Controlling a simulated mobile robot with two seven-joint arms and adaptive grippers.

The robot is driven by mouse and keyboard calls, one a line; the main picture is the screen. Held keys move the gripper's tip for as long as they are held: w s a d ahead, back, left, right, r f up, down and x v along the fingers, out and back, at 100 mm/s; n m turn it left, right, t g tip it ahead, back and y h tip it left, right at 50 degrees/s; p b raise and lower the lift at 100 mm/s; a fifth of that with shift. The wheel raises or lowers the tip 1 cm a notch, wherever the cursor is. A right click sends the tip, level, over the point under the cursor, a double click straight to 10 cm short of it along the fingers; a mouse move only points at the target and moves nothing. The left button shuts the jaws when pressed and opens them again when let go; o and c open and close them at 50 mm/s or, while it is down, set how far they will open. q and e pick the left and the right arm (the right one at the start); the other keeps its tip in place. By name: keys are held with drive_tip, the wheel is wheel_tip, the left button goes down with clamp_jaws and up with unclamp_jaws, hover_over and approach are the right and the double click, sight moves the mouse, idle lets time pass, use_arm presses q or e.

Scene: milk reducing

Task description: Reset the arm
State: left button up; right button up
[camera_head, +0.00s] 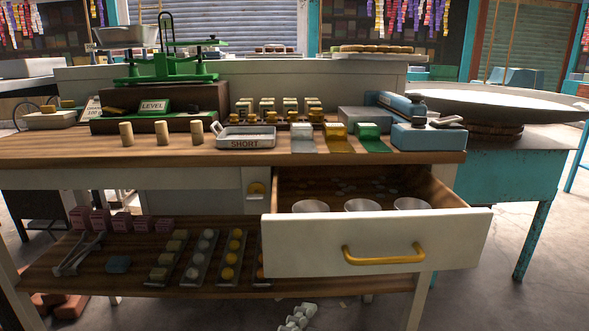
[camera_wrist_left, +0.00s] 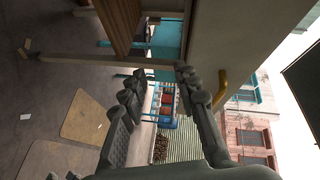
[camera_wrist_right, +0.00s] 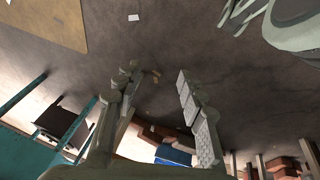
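In the left wrist view my left gripper (camera_wrist_left: 157,84) is open, with nothing between its fingers. The yellow handle (camera_wrist_left: 220,88) of the white drawer front (camera_wrist_left: 255,30) shows just beyond one finger, apart from it as far as I can tell. In the right wrist view my right gripper (camera_wrist_right: 157,82) is open and empty over bare floor. In the head view a pale jointed gripper part (camera_head: 297,317) shows at the bottom edge, below the drawer; I cannot tell for certain which gripper it is. The arms are otherwise out of the head view.
The drawer (camera_head: 380,243) stands pulled out from the wooden counter (camera_head: 60,150), with white bowls (camera_head: 362,205) inside. A green scale (camera_head: 165,65), a SHORT tray (camera_head: 246,138) and small blocks stand on top. A lower shelf (camera_head: 130,272) holds several goods. Floor at the right is clear.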

use_arm(q)
drive_tip(key=a+f+n+g+y+p, duration=0.2)
drive_tip(key=a+f+n+g+y, duration=0.4)
drive_tip(key=a+f+n, duration=0.85)
drive_tip(key=s+a+f+n+g+y, duration=0.3)
drive_tip(key=s+a+f+n+g, duration=0.1)
drive_tip(key=s+a+f, duration=0.9)
wheel_tip(320, 180, down, 3)
drive_tip(key=shift+s+a+r+n+g+p, duration=0.2)
drive_tip(key=shift+s+a+n+g+p, duration=0.2)
drive_tip(key=shift+a+g, duration=0.25)
use_arm(e)
drive_tip(key=a+x, duration=0.1)
drive_tip(key=x, duration=0.6)
drive_tip(key=shift+s+a+f+g, duration=0.15)
drive_tip(key=shift+s+a+g, duration=0.05)
drive_tip(key=shift+s+g, duration=0.1)
